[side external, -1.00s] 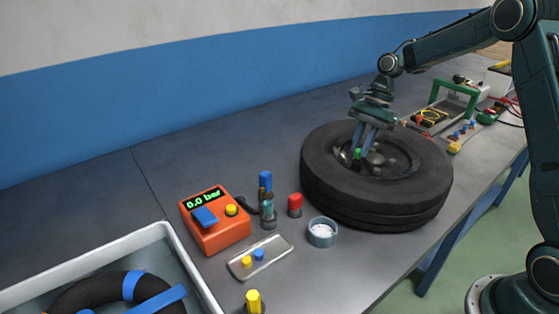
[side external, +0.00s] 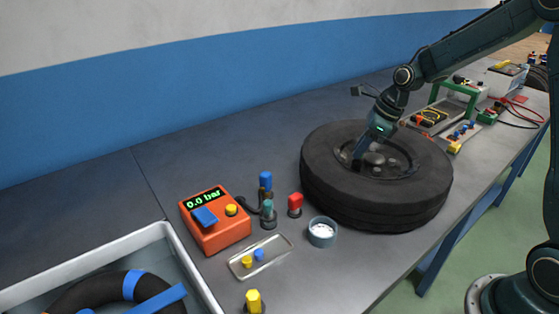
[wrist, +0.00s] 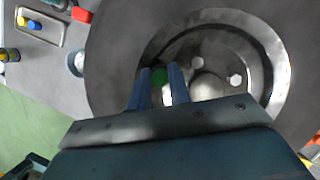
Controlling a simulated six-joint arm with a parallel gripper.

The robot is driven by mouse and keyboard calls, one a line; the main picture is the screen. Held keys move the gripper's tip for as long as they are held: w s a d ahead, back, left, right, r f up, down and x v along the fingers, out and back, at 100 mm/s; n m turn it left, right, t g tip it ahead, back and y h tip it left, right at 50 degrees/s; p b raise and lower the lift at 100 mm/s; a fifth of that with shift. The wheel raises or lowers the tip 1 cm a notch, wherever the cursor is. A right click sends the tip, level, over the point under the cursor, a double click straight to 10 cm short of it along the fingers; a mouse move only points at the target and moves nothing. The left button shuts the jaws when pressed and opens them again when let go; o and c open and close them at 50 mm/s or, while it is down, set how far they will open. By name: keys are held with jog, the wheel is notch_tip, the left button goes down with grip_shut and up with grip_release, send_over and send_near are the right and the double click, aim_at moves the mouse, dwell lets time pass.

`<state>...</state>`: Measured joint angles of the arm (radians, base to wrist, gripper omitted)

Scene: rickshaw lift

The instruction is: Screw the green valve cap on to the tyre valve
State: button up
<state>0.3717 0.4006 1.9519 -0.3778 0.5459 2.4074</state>
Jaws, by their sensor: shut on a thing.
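The tyre (side external: 375,205) lies flat on the bench with its wheel rim facing up. My gripper (side external: 361,155) reaches down inside the rim, on its left side in the side view. In the wrist view my gripper (wrist: 160,78) has its two blue fingers on either side of the green valve cap (wrist: 159,76), shut on it. The cap is hidden in the side view. The tyre valve cannot be made out, so I cannot tell whether the cap touches it.
Left of the tyre stand a small round cup (side external: 322,232), a red-capped piece (side external: 295,204) and an orange pressure gauge (side external: 215,222) reading 0.0 bar. A shallow tray (side external: 275,262) holds a yellow and a blue cap. A green-framed rack (side external: 457,92) stands behind on the right.

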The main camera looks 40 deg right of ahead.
jog(key=shift+w+d+r+m+t+h, duration=0.15)
jog(key=shift+w+d+m+h, duration=0.1)
jog(key=shift+m, duration=0.35)
jog(key=shift+w+d+r+m+t+h, duration=0.15)
jog(key=shift+m+h, duration=0.1)
jog(key=shift+m, duration=0.35)
jog(key=shift+f, duration=0.1)
jog(key=o, duration=0.5)
jog(key=shift+o, duration=0.2)
jog(key=shift+a, duration=0.1)
jog(key=shift+s+n, duration=0.1)
jog(key=shift+n, duration=0.2)
